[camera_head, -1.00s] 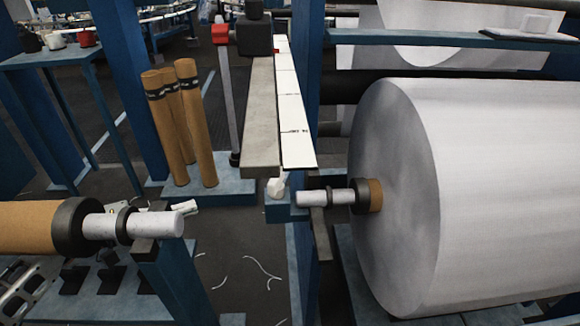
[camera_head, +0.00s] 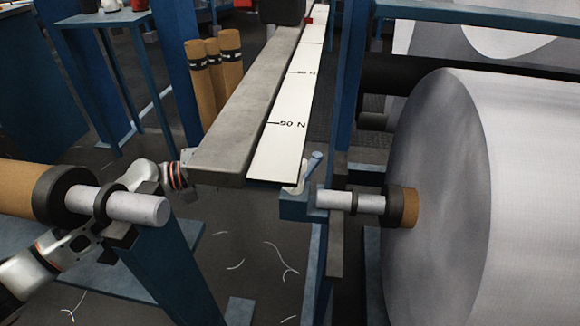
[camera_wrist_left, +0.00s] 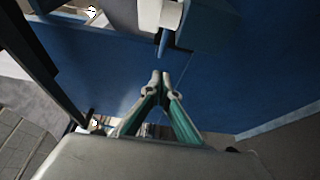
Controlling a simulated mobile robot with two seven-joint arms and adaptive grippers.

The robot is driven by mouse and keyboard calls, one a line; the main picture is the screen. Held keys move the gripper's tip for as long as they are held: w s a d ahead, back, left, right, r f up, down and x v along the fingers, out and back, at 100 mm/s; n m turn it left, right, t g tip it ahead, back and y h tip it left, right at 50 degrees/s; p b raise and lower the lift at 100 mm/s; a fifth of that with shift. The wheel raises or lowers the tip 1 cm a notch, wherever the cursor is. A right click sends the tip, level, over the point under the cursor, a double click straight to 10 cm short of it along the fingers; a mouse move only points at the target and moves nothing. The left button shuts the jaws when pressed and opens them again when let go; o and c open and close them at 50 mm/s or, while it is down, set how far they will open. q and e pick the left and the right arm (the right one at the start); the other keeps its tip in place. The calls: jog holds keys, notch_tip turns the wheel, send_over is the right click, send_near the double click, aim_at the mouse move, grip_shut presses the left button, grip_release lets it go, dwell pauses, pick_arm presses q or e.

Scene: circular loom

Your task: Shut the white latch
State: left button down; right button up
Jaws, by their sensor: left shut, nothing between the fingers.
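A small white latch (camera_head: 297,189) sits on a blue bracket beside the roll's spindle, below the near end of the scale bar. A short blue-grey lever (camera_head: 313,165) slants up beside it; whether they are joined is unclear. In the left wrist view a white cylindrical part (camera_wrist_left: 173,14), probably the latch, has a blue piece below it. My left gripper (camera_wrist_left: 160,76) is shut and empty, its fingertips below and apart from that blue piece. My right gripper is not in view.
A large white roll (camera_head: 450,180) stands to the right. A brown roll with a pale spindle (camera_head: 130,206) and its blue post are at the left. Brown tubes (camera_head: 215,75) stand behind.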

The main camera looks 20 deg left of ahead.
aim_at(310, 161)
pick_arm(q)
jog(key=d, duration=0.2)
jog(key=w+d, duration=0.1)
jog(key=d, duration=0.2)
jog(key=shift+w, duration=0.2)
jog(key=shift+d, duration=0.55)
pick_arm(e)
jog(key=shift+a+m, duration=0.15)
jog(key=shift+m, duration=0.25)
pick_arm(q)
jog(key=shift+d, duration=0.1)
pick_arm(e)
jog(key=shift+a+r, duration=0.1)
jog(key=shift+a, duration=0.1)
